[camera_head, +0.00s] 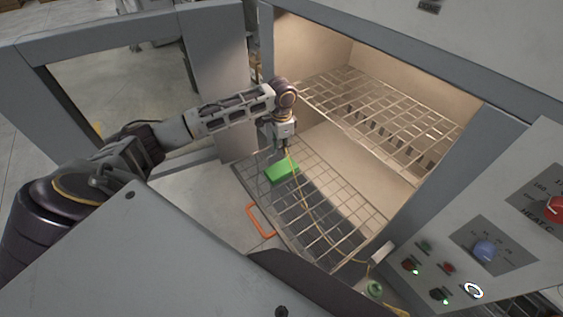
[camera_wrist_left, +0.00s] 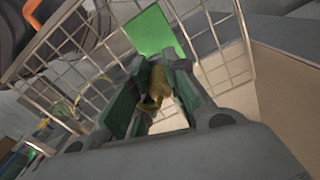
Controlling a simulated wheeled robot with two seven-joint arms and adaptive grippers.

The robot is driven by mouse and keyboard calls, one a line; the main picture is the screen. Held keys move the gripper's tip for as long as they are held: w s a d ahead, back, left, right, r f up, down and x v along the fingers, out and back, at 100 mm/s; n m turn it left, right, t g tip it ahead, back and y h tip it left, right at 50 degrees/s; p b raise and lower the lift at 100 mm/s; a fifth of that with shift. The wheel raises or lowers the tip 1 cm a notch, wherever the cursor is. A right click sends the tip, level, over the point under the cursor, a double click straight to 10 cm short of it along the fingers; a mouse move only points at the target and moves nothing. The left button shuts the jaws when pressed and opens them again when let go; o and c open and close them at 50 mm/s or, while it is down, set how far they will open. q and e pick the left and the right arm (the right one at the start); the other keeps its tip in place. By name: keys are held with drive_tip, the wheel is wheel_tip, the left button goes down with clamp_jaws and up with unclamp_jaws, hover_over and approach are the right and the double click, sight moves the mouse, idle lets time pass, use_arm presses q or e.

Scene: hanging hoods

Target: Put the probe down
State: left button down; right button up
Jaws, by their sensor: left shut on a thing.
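My left gripper (camera_head: 285,147) is inside the open cabinet, above the lower wire rack (camera_head: 335,215). In the left wrist view its fingers (camera_wrist_left: 155,95) are shut on a brass-coloured probe (camera_wrist_left: 157,84). A yellow cable (camera_head: 307,200) runs from the gripper down over the rack to the front right. A green block (camera_head: 281,171) lies on the lower rack just below the gripper; it also shows in the left wrist view (camera_wrist_left: 151,32) beyond the fingertips. Whether the probe touches the block is hidden. My right gripper is not in view.
An upper wire rack (camera_head: 390,115) sits above and to the right of the gripper. An orange handle (camera_head: 260,220) is at the lower rack's front left. The control panel (camera_head: 490,240) with knobs and lit buttons is at the right. An open door (camera_head: 215,80) stands at the left.

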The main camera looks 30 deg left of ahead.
use_arm(q)
drive_tip(key=shift+f, duration=1.9)
drive_tip(key=shift+f+p, duration=0.4)
drive_tip(key=shift+f, duration=1.45)
drive_tip(key=shift+f, duration=0.15)
drive_tip(key=c, duration=1.4)
unclamp_jaws()
